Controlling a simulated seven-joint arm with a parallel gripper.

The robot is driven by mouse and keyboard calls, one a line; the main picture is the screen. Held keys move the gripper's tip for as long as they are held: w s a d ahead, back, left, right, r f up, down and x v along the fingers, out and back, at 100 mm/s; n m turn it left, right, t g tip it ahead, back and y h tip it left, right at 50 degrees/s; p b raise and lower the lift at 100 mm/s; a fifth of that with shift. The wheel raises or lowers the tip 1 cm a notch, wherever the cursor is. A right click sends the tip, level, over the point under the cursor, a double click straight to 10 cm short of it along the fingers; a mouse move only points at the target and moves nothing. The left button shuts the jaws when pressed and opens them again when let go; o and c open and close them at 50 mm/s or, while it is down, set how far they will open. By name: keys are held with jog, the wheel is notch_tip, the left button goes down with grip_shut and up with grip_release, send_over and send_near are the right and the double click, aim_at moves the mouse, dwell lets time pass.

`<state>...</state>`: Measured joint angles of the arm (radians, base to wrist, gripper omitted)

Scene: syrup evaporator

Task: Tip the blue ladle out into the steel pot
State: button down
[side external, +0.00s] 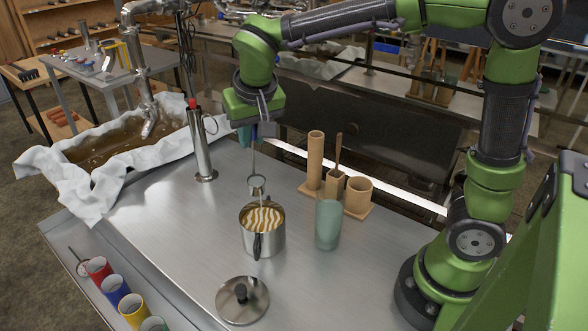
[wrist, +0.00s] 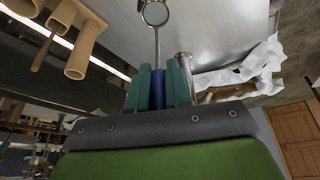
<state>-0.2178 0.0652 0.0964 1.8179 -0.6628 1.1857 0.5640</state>
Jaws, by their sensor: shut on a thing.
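My gripper (side external: 257,133) hangs over the steel counter with its teal fingers shut on the blue handle of the ladle. The wrist view shows the blue ladle grip (wrist: 157,90) between both fingers. The ladle's thin shaft ends in a small round metal bowl (side external: 257,184), which also shows in the wrist view (wrist: 155,13). In the side view the bowl appears just above the far rim of the steel pot (side external: 262,243). A thin pale streak runs from the bowl toward the pot. The pot stands upright, holding brown contents with cream-coloured wavy stripes.
A greenish cup (side external: 328,225) stands right of the pot. A wooden stand (side external: 360,212) with several cylinders is behind it. A lid (side external: 242,300) lies in front. A metal post (side external: 201,150) rises at left. Coloured cups (side external: 115,290) line the front-left shelf.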

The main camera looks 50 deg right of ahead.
jog(key=s+a+f+t+h, duration=0.6)
jog(key=s+f+t, duration=0.3)
jog(key=t, duration=0.3)
jog(key=shift+s+a+f+t+h, duration=0.3)
jog(key=shift+s+f+t+h, duration=0.1)
jog(key=shift+s+h, duration=0.4)
dwell(2.4)
jog(key=shift+a, duration=0.1)
dwell(3.0)
jog(key=shift+r, duration=0.15)
